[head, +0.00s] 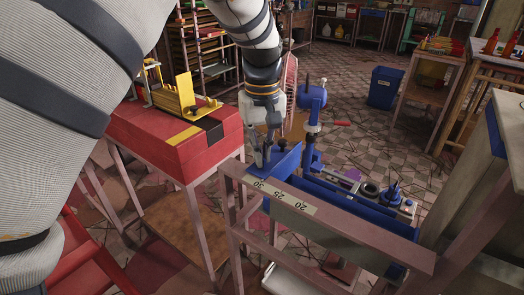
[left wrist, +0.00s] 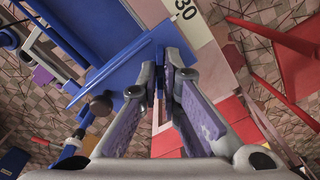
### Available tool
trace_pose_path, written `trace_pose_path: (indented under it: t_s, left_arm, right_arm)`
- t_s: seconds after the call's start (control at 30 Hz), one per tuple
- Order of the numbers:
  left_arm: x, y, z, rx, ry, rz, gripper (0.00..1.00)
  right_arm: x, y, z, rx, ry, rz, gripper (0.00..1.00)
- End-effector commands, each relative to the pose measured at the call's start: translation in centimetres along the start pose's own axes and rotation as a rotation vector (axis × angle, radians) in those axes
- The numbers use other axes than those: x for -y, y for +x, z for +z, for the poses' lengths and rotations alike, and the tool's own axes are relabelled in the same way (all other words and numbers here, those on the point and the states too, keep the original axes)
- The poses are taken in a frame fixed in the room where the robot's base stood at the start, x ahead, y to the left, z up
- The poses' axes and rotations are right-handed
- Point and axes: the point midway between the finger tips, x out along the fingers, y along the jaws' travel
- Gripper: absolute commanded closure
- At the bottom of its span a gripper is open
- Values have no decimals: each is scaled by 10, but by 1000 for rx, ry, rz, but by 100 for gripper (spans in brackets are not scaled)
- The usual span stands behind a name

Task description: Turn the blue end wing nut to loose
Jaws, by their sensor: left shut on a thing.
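My right gripper is not in view.
A red box-topped table (head: 185,165) carrying a yellow device (head: 180,97) stands close left of the gripper. A blue motor-like cylinder (head: 312,97) rises just behind. A blue bin (head: 384,87) stands farther back on open floor.

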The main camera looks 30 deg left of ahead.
Motion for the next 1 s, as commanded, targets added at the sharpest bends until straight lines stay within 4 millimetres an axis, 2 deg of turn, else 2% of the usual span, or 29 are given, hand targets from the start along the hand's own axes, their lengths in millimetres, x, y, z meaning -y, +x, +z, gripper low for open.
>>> trace_pose_path:
  t_s: [0.33, 0.83, 0.9, 0.93, 1.0]
  left_arm:
    - [0, 1, 0, 2, -110, -2, 100]
    - [0, 1, 1, 3, -124, -2, 100]
    - [0, 1, 1, 3, -124, -2, 81]
    - [0, 1, 1, 3, -124, -2, 74]
    - [0, 1, 0, 2, -124, -2, 74]
  right_arm:
    - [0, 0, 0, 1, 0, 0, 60]
    - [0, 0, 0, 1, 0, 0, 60]
    - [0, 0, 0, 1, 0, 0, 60]
    - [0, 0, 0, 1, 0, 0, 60]
    - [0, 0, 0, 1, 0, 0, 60]
